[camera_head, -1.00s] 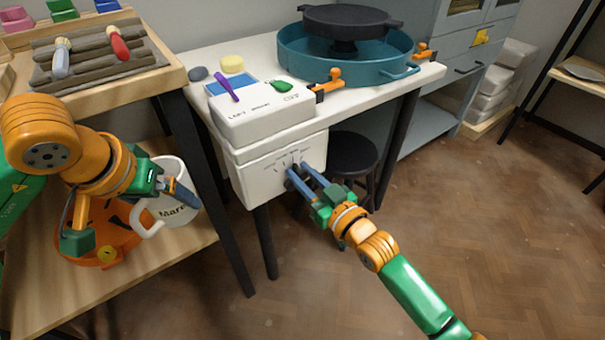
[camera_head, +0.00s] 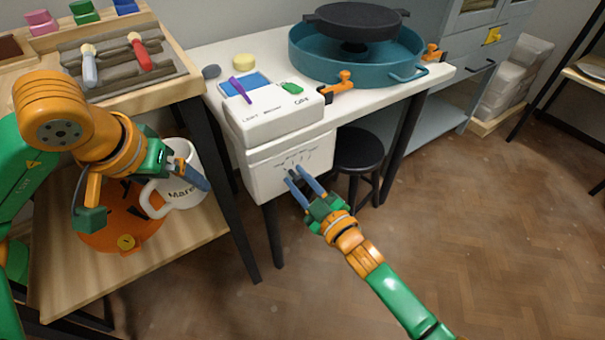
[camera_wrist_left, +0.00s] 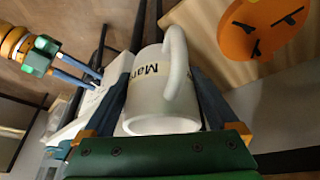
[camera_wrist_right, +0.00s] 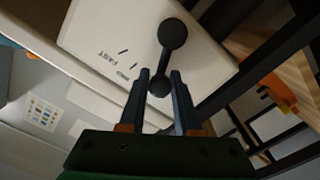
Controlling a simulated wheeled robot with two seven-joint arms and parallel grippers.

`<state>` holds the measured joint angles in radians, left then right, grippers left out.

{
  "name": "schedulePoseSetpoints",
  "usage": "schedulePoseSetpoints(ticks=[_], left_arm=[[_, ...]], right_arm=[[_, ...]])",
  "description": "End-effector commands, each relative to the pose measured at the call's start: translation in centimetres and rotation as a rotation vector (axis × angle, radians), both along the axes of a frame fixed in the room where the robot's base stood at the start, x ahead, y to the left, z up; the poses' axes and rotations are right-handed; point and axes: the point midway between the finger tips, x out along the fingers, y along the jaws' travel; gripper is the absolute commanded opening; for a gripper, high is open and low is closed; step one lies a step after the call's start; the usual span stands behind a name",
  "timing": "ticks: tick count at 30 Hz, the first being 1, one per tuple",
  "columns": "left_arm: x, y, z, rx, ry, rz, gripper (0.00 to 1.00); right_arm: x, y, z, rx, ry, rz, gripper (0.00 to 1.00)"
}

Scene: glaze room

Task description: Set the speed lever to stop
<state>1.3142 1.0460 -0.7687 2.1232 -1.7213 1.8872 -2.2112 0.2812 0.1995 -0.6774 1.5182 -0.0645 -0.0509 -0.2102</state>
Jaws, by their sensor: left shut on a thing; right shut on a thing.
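The speed lever is a black dumbbell-shaped handle (camera_wrist_right: 172,36) on the front of a white control box (camera_head: 262,178). The printed word FAST and some dark marks lie left of it in the right wrist view. My right gripper (camera_head: 299,178) is shut on the lever's outer knob (camera_wrist_right: 160,87), with a finger on each side. In the head view the fingers partly cover the lever. My left gripper (camera_head: 186,172) is shut on a white mug (camera_head: 180,190) with dark lettering, which also shows in the left wrist view (camera_wrist_left: 165,95).
A teal basin (camera_head: 310,62) with a dark wheel stands on the white table above the box. A black stool (camera_head: 359,150) stands behind the box.

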Motion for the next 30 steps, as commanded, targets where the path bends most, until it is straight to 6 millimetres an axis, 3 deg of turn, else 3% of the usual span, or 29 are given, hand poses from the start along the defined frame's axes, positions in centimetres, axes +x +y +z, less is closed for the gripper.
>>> schedulePoseSetpoints(ticks=[23,24,27,30], left_arm=[[0.02,0.00,0.32,0.000,-0.001,0.000,0.19],[0.02,0.00,0.31,0.000,-0.001,0.000,0.19],[0.01,0.00,0.31,0.000,-0.001,0.000,0.19],[0.02,0.00,0.32,0.000,-0.001,0.000,0.19]], right_arm=[[-0.34,0.41,-0.39,-0.087,-0.060,0.001,0.00],[-0.34,0.42,-0.40,-0.087,-0.060,0.001,0.37],[-0.32,0.41,-0.38,-0.087,-0.060,0.001,0.61],[-0.31,0.39,-0.35,-0.087,-0.061,0.000,0.61]])
